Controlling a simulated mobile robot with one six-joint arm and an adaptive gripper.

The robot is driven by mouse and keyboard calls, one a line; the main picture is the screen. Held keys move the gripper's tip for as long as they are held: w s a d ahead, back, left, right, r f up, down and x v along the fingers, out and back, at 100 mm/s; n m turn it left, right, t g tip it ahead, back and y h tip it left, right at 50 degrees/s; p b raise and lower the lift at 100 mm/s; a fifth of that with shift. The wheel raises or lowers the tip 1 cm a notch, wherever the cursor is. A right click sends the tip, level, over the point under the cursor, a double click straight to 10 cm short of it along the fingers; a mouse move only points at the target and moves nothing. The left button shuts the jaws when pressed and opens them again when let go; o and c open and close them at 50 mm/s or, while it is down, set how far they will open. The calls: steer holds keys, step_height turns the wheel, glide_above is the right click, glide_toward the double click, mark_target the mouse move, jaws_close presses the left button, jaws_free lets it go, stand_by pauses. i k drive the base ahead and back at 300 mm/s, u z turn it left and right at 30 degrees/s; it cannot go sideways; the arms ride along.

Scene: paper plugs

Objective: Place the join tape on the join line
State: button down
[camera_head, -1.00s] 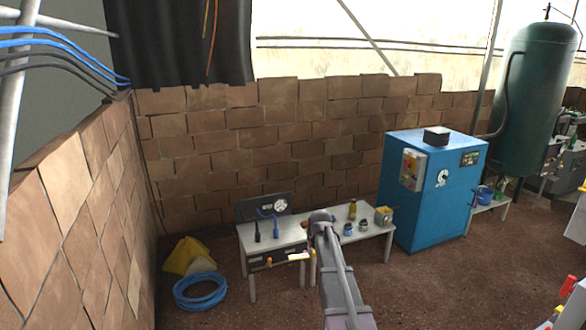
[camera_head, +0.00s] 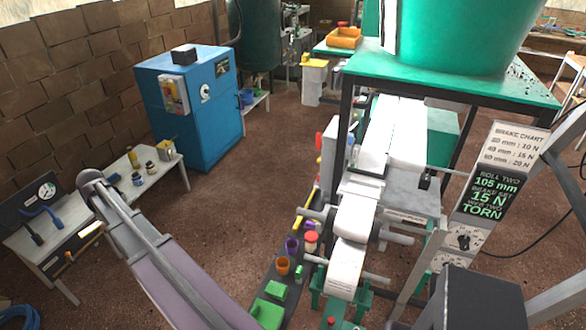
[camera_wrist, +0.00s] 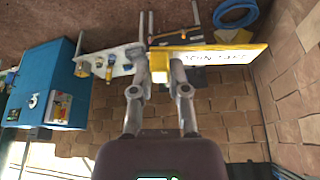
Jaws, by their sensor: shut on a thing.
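A pale yellow strip with dark lettering on a white face, apparently the join tape (camera_wrist: 235,55), lies across my gripper (camera_wrist: 168,50) in the wrist view. My gripper is shut on it. In the head view its pale end (camera_head: 92,229) shows just left of my arm, while my gripper's fingers are hidden behind the arm. The white paper webs (camera_head: 357,218) run over rollers on the green-framed machine at centre right, far from the tape. I cannot make out the join line for certain.
A low table (camera_head: 165,178) with small jars and a gauge bench (camera_head: 28,243) stand at left, before a blue cabinet (camera_head: 190,100). A dark tray (camera_head: 262,292) with coloured cups lies beside the machine. A brake chart sign (camera_head: 510,150) stands at right. Brown floor is clear between.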

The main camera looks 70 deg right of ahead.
mark_target(364, 184)
steer(key=u, duration=0.05)
steer(key=k, duration=0.1)
steer(key=z, duration=3)
